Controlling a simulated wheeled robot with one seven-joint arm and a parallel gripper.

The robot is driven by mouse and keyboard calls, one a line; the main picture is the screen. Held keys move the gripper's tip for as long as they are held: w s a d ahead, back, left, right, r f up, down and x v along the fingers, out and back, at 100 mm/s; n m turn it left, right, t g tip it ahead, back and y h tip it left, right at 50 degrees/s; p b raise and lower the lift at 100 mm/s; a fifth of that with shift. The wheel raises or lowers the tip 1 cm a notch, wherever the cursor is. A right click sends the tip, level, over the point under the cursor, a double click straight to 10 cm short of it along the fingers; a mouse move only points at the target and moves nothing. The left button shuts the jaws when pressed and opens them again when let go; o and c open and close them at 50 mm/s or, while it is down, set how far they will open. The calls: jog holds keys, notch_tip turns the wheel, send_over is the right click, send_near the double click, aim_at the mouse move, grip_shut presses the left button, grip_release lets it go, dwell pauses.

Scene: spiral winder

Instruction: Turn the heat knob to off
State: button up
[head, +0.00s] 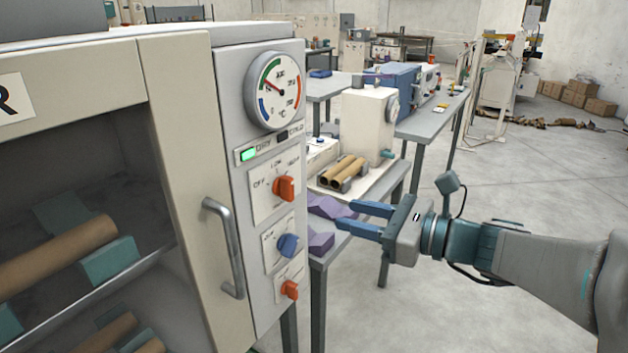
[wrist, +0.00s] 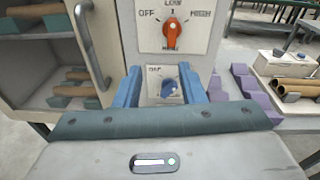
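The dryer cabinet's side panel carries an upper orange knob (head: 284,188) on a white plate marked OFF, LOW and a further setting at right. I take it for the heat knob. In the wrist view this orange knob (wrist: 172,35) stands upright, its pointer up toward LOW, with OFF to its left. A blue knob (head: 287,245) is below it, and also shows between my fingers in the wrist view (wrist: 169,88). My gripper (head: 347,216) is open and empty, to the right of the panel and apart from the knobs. Its two blue fingers point at the panel.
A smaller orange knob (head: 289,289) is lowest on the panel. A round gauge (head: 275,90) and lit green lamp (head: 249,155) are above. A metal door handle (head: 226,247) juts out at left. Purple blocks (head: 321,242) lie on a table behind my gripper. Floor at right is open.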

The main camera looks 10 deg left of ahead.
aim_at(292, 181)
jog(key=shift+m+t+y, duration=0.4)
jog(key=shift+m+t, duration=0.1)
jog(key=shift+m, duration=0.2)
jog(key=x, duration=0.4)
jog(key=w+r+x, duration=0.1)
jog(key=x, duration=0.9)
jog(key=shift+w+d+r+p, duration=0.25)
jog(key=shift+p, duration=0.1)
grip_shut()
